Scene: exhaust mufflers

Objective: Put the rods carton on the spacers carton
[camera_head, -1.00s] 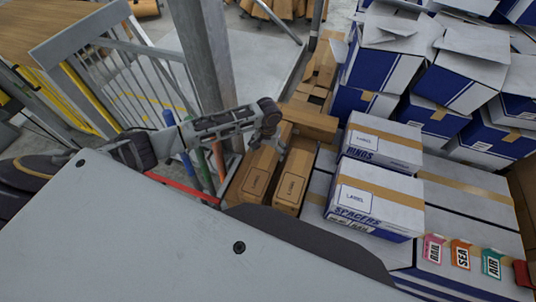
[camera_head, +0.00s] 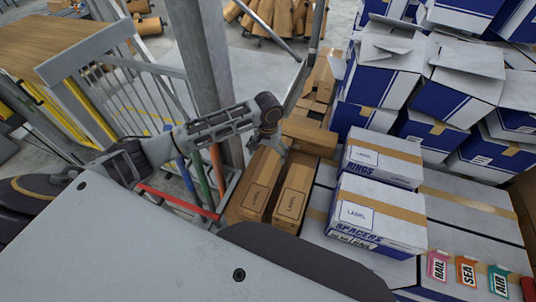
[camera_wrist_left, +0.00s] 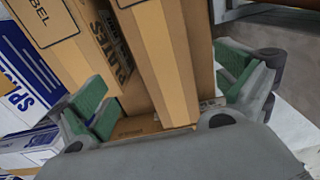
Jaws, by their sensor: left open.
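The spacers carton (camera_head: 376,215), white and blue with a tan tape band, lies at the right of the head view; its top is bare. Two long brown cartons, a left one (camera_head: 262,183) and a right one (camera_head: 294,190), stand side by side left of it; no rods name is readable on either. My left gripper (camera_head: 277,146) is open above their far ends. In the left wrist view its green-padded fingers (camera_wrist_left: 165,95) stand on both sides of a brown carton (camera_wrist_left: 165,45). My right gripper is not in view.
The rings carton (camera_head: 382,158) sits just behind the spacers carton. Blue-white open boxes (camera_head: 455,90) are stacked at the back right. Rail, sea and air tags (camera_head: 466,270) are at the lower right. A grey post (camera_head: 210,80) and a barred frame (camera_head: 125,90) stand left of my left gripper.

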